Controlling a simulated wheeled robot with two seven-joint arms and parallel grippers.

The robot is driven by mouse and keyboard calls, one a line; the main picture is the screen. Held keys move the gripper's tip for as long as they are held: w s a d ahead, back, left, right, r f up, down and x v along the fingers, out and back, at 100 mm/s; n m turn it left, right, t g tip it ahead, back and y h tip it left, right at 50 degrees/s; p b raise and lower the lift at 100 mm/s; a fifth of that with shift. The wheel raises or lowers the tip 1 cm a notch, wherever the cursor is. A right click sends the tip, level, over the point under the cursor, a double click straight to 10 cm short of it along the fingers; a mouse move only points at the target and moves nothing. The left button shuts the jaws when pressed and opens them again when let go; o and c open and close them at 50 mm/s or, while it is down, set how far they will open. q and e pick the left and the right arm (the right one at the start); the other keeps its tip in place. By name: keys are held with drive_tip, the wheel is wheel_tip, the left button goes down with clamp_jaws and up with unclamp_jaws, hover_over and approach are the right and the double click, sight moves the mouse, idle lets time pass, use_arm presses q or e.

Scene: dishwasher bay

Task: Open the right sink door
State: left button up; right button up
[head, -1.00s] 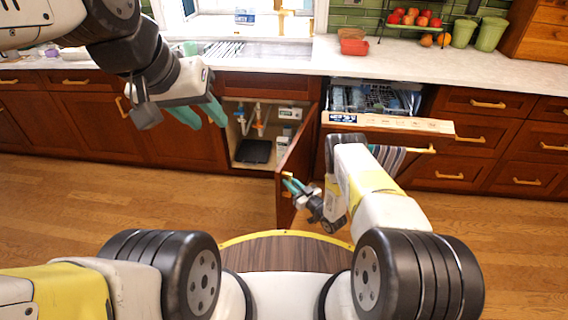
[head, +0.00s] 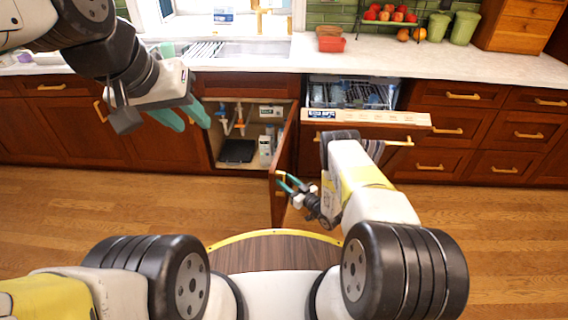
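The right sink door (head: 284,160) is a red-brown panel. It stands swung out from the sink cabinet, seen nearly edge-on. Its gold handle (head: 281,187) is partly hidden by my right gripper. My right gripper (head: 284,183) has its teal fingers visibly apart at the handle, near the door's outer edge. Whether they touch the handle is unclear. My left gripper (head: 184,115) is open and empty, in front of the counter at the left of the sink cabinet.
The open sink cabinet holds pipes, a white box and a black tray (head: 238,151). The dishwasher door (head: 365,118) is partly open to the right. Drawers line the right side. The wooden floor before the cabinets is clear.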

idle(0.3)
drive_tip(key=v, duration=0.7)
drive_tip(key=shift+s+d, duration=0.2)
drive_tip(key=shift+s, duration=0.15)
